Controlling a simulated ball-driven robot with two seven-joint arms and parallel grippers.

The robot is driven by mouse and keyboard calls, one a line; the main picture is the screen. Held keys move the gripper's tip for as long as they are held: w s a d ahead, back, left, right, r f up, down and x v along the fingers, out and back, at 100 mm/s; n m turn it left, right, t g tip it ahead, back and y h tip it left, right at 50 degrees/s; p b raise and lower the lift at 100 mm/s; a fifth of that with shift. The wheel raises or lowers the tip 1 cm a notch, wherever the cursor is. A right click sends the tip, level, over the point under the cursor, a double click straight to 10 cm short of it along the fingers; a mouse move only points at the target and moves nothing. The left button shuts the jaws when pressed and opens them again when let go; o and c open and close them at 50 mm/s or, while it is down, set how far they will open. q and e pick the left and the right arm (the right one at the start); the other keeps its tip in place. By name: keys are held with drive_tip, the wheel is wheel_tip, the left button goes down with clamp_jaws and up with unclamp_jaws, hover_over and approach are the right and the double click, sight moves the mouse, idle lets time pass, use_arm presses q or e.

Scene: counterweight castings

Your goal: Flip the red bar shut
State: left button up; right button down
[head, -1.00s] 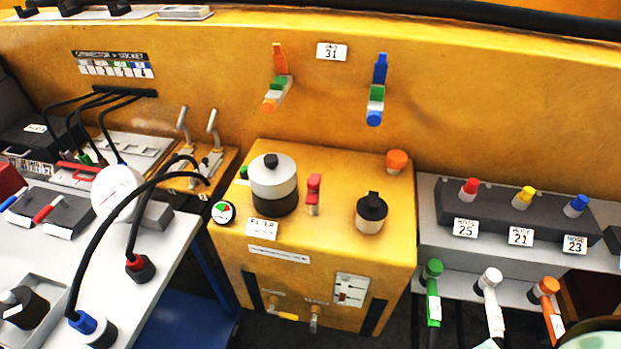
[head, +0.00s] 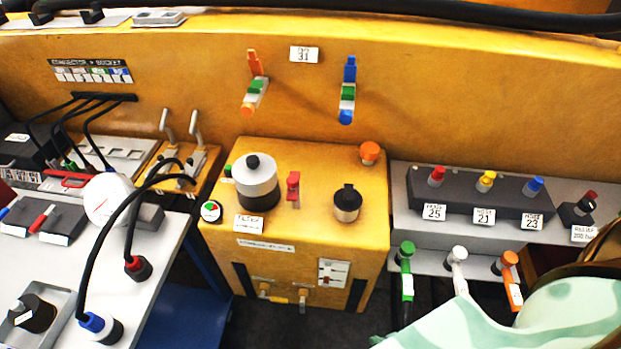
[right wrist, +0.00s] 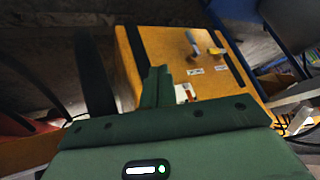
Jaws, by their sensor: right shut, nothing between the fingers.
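An upright red bar (head: 293,190) stands on top of the yellow box, between the black-and-silver filter (head: 256,181) and a smaller black-topped knob (head: 347,203). A flat red bar-shaped piece (head: 68,179) also lies at the connector panel on the left; I cannot tell for certain which one the task names. My right gripper (right wrist: 157,82) is shut and empty in the right wrist view, with the front of the yellow box beyond its fingers. It touches neither red piece. In the head view my patterned right arm enters at lower right. My left gripper is not in view.
The yellow box (head: 309,160) has small valves low on its front. Colored hose ends (head: 407,270) hang from the grey shelf at right. Black cables arch over the white table (head: 165,265) at left. Two levers (head: 196,128) stand left of the box.

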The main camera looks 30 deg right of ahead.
drive_tip(key=w+r+m+t, duration=0.3)
drive_tip(key=w+r+m, duration=0.2)
drive_tip(key=r, duration=0.6)
drive_tip(key=w+a+r+m+t+p, duration=0.1)
drive_tip(key=w+r+m+t, duration=0.3)
drive_tip(key=r, duration=0.7)
drive_tip(key=w+a+r+m+t, duration=0.1)
drive_tip(key=w+r+m+t, duration=0.2)
drive_tip(key=w+r+m, duration=0.3)
wheel_tip(320, 180, up, 6)
drive_tip(key=shift+w+a+f+m+h+p, duration=0.15)
drive_tip(key=shift+a+f+m+h+p, duration=0.15)
drive_tip(key=shift+m, duration=0.2)
drive_tip(key=p, duration=0.1)
approach(293, 181)
drive_tip(key=w+d+f, duration=0.1)
drive_tip(key=w+d, duration=0.3)
drive_tip(key=shift+w+a+f, duration=0.1)
drive_tip(key=shift+w+a, duration=1.05)
drive_tip(key=shift+a, duration=0.15)
drive_tip(key=shift+d+p, duration=0.1)
drive_tip(key=shift+p, duration=0.2)
